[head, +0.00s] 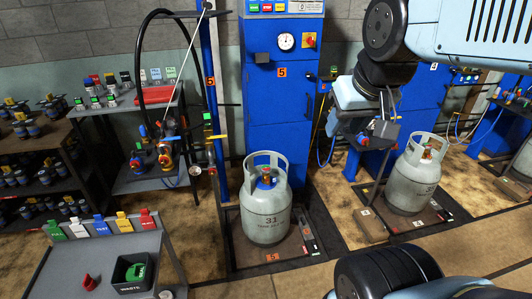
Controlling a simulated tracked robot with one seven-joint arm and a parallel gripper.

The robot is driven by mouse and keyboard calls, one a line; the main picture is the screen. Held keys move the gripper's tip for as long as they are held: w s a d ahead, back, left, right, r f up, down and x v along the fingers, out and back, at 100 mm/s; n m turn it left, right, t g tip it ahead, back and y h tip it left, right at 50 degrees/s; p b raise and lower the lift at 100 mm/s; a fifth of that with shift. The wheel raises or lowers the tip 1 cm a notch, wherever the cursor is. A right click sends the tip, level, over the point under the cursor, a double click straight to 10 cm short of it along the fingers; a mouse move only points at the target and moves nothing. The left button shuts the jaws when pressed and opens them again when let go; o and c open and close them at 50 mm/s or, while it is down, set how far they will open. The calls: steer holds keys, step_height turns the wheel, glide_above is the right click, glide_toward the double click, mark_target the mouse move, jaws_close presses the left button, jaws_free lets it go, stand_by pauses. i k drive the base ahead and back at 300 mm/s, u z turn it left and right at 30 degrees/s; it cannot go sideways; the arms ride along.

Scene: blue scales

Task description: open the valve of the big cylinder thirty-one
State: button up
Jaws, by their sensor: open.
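A big pale grey cylinder (264,222) marked 31 stands upright on the platform (288,257) of the scale marked 5. My gripper (374,138) is open and empty, pointing down. It is in the air to the right of and higher in the picture than the valve of the cylinder on scale 5, apart from it.
A blue scale cabinet (278,110) with a gauge stands behind the cylinder. A blue post (213,100) with a black hose (140,60) rises at its left. A grey table (115,260) holds a waste bin (132,274) and coloured tags. Shelves with valves (30,160) stand at left.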

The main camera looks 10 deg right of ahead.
mark_target(265, 168)
steer(key=i, duration=0.9)
steer(key=u, duration=0.1)
